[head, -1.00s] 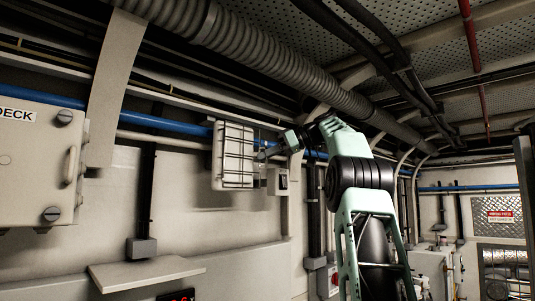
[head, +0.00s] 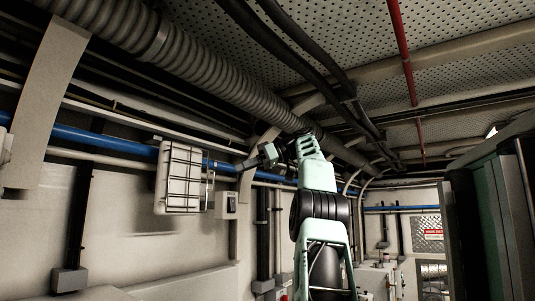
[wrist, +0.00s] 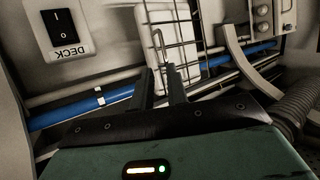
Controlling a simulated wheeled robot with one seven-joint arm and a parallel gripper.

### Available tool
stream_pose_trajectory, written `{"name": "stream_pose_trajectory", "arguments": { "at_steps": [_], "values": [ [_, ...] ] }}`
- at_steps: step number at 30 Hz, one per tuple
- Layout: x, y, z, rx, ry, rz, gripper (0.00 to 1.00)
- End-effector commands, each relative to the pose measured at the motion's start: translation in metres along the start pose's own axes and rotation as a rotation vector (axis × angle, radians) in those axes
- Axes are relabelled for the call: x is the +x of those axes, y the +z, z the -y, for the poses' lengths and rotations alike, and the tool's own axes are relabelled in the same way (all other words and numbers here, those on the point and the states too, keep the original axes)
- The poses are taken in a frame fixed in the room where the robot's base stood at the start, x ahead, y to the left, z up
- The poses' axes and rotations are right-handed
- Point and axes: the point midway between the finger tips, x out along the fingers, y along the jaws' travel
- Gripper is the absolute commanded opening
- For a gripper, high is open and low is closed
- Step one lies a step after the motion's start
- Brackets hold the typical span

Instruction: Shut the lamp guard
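The lamp (head: 179,182) is a pale box on the wall, left of centre in the head view. Its dark wire guard (head: 210,188) stands out past the lamp's right edge, so it looks partly open. In the wrist view the guard (wrist: 176,30) crosses ahead of the fingers, with the pale lamp (wrist: 154,45) behind it. My gripper (head: 240,167) is right of the guard in the head view, with a small gap. In the wrist view my gripper (wrist: 161,72) has two dark fingers apart with nothing between them. Whether a fingertip touches the wire is unclear.
A switch box marked DECK (wrist: 62,30) is on the wall near the lamp. A blue pipe (head: 120,143) runs along the wall behind. A thick ribbed duct (head: 215,85) passes overhead. A dark cabinet (head: 490,210) stands at the right.

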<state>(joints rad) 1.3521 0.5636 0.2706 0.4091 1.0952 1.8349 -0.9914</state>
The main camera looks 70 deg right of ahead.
Motion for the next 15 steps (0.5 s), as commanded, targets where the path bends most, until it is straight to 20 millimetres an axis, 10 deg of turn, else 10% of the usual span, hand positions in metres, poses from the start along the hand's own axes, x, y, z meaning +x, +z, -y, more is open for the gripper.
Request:
{"name": "stream_pose_trajectory", "arguments": {
  "at_steps": [15],
  "values": [
    [-0.082, -0.003, 0.003, -0.007, -0.015, 0.0, 0.15]
  ]
}}
